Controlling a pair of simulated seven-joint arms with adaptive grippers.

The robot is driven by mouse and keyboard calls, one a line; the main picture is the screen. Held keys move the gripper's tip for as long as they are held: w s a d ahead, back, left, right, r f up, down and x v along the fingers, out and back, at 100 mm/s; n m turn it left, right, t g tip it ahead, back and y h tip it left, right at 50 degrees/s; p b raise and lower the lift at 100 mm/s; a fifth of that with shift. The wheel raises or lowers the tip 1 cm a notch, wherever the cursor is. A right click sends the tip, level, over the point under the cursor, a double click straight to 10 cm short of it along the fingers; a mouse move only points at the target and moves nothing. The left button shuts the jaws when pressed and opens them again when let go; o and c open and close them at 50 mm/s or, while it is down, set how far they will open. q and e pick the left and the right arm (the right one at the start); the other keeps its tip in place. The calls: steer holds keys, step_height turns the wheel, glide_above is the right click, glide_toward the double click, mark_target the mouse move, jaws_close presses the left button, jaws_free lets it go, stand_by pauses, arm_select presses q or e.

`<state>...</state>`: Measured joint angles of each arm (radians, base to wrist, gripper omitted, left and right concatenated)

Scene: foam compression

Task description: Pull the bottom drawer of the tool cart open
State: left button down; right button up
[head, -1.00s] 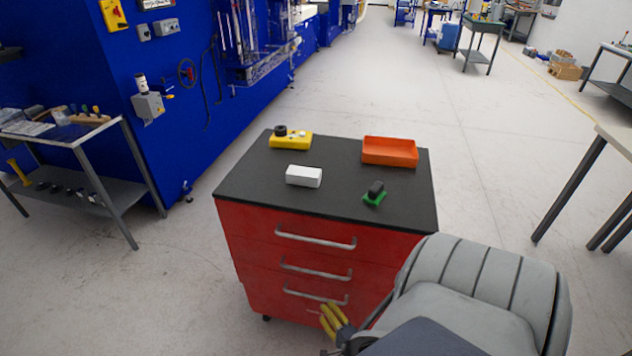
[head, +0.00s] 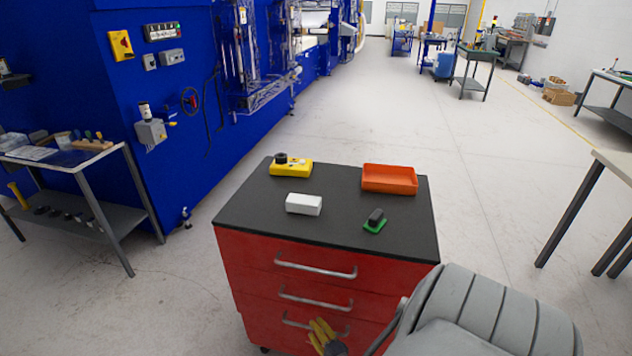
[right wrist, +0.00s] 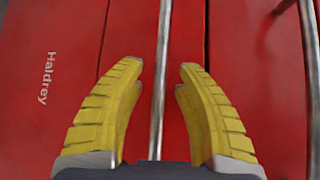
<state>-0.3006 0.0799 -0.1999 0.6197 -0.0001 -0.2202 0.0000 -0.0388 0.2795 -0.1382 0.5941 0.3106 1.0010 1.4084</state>
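The red tool cart (head: 250,222) has a dark top and three drawers with grey bar handles. All the drawers look shut. The bottom drawer's handle (head: 293,320) is partly covered by my right gripper (head: 322,332), which has yellow fingers. In the right wrist view, the gripper (right wrist: 160,75) is open, with one finger on each side of a handle bar (right wrist: 161,100). The fingers look apart from the bar. By the head view, this is the bottom handle. A second handle (right wrist: 309,70) shows at the right of the wrist view. My left gripper is not in view.
On the cart top are a yellow device (head: 291,168), a white box (head: 303,204), an orange tray (head: 389,187) and a green-and-black item (head: 375,222). A side table (head: 112,160) stands at the left, another table (head: 612,165) at the right. Floor around the cart looks clear.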

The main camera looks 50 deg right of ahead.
steer(key=shift+c, duration=0.4)
jaws_close()
